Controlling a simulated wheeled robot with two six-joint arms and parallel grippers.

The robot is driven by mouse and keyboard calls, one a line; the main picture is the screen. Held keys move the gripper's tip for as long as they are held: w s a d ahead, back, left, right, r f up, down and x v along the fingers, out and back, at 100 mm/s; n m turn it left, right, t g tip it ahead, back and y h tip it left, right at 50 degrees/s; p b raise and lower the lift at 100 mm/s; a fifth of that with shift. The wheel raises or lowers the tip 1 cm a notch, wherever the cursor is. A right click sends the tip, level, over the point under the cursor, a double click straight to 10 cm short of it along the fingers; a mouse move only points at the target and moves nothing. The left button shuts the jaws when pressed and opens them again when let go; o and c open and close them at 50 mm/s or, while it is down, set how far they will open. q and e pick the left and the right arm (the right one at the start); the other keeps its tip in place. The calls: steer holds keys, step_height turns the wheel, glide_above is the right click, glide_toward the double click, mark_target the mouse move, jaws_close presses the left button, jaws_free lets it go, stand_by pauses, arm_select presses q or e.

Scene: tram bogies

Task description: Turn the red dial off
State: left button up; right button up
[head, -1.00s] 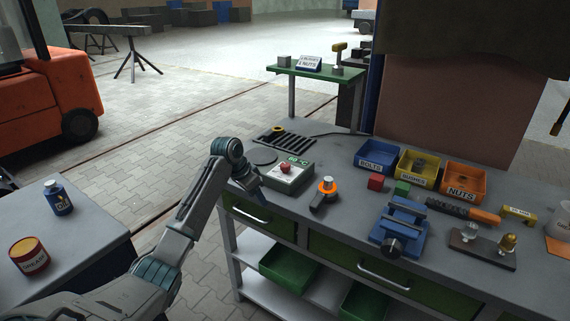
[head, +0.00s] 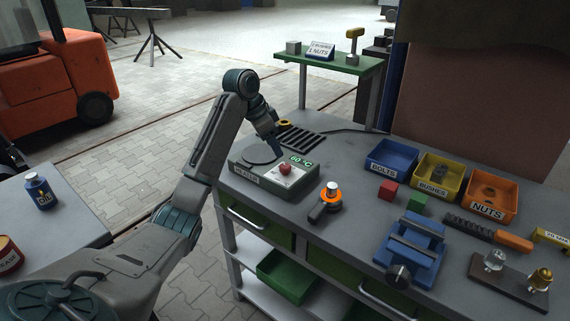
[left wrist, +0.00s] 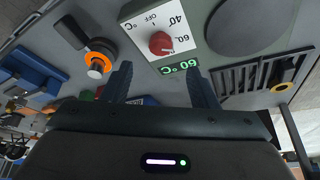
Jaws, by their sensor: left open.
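The red dial (head: 285,169) sits on the white panel of a grey heater box (head: 248,180) on the workbench. A green display beside it reads 60 °C. In the left wrist view the red dial (left wrist: 161,43) shows in full on its white scale, marked OFF, 40 and 60. My left gripper (head: 276,150) is just above the heater, close to the dial. In the left wrist view its fingers (left wrist: 163,85) are apart with nothing between them, and the dial lies beyond the tips. My right gripper is not in view.
An orange-ringed tool (head: 328,198) lies right of the heater. A black slotted grille (head: 300,141) is behind it. Blue, yellow and orange bins (head: 488,196) and a blue vise (head: 412,249) stand further right. A round dark plate tops the heater's left part.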

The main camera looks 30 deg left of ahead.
mark_target(285, 165)
arm_select(q)
steer(key=p+x, duration=0.1)
steer(key=x, duration=0.2)
steer(key=shift+d+f, duration=0.1)
steer(key=shift+f, duration=0.15)
steer(key=p+x, duration=0.1)
steer(key=x, duration=0.3)
steer(key=shift+w, duration=0.1)
steer(key=shift+f, duration=0.35)
steer(key=shift+w, duration=0.1)
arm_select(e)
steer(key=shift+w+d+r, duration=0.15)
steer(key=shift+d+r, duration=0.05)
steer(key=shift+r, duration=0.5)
arm_select(q)
steer(key=shift+f, duration=0.1)
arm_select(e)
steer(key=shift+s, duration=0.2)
arm_select(q)
steer(key=c, duration=1)
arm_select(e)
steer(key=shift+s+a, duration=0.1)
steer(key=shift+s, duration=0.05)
